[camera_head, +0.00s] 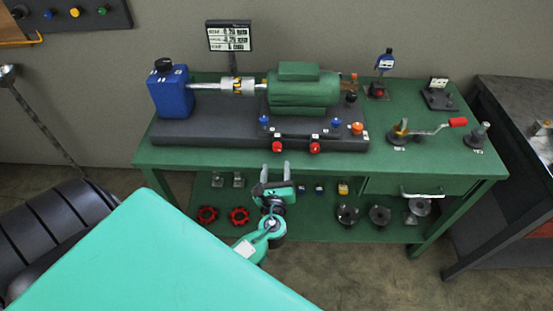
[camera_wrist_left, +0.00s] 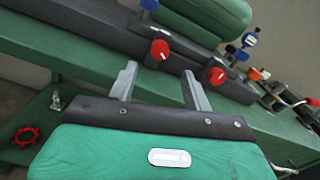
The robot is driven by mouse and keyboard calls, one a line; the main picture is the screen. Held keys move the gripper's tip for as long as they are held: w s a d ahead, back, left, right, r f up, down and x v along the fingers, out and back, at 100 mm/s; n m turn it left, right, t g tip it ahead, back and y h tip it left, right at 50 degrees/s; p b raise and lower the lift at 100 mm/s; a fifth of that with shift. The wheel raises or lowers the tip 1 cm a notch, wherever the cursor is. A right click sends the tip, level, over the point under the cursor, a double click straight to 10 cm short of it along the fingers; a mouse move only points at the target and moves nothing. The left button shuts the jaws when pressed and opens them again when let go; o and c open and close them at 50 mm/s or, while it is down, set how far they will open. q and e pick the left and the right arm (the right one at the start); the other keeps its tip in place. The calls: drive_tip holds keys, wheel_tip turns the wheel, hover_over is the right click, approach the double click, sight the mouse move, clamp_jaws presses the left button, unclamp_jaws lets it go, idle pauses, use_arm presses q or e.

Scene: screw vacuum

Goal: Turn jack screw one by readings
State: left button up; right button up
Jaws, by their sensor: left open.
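Two red knobs sit on the front edge of the dark machine base, a left red knob (camera_head: 277,147) and a right red knob (camera_head: 315,148). They also show in the left wrist view, the left one (camera_wrist_left: 160,50) and the right one (camera_wrist_left: 217,76). Small labels near the knobs are too small to read. A green motor (camera_head: 304,92) stands above them. A readout screen (camera_head: 229,37) shows several lines of digits, too small to read surely. My left gripper (camera_head: 275,168) is open and empty, in front of the bench edge; its fingers (camera_wrist_left: 160,72) point toward the left red knob without touching it. My right gripper is out of view.
Blue knobs (camera_head: 263,119) and an orange knob (camera_head: 357,128) sit on the base. A blue pump block (camera_head: 171,90) is coupled to the motor by a shaft. A red-handled crank tool (camera_head: 457,122) lies at the right of the green bench (camera_head: 440,165). Red handwheels (camera_head: 239,216) rest below.

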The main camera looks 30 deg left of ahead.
use_arm(q)
drive_tip(key=b+v, duration=0.1)
drive_tip(key=v, duration=0.5)
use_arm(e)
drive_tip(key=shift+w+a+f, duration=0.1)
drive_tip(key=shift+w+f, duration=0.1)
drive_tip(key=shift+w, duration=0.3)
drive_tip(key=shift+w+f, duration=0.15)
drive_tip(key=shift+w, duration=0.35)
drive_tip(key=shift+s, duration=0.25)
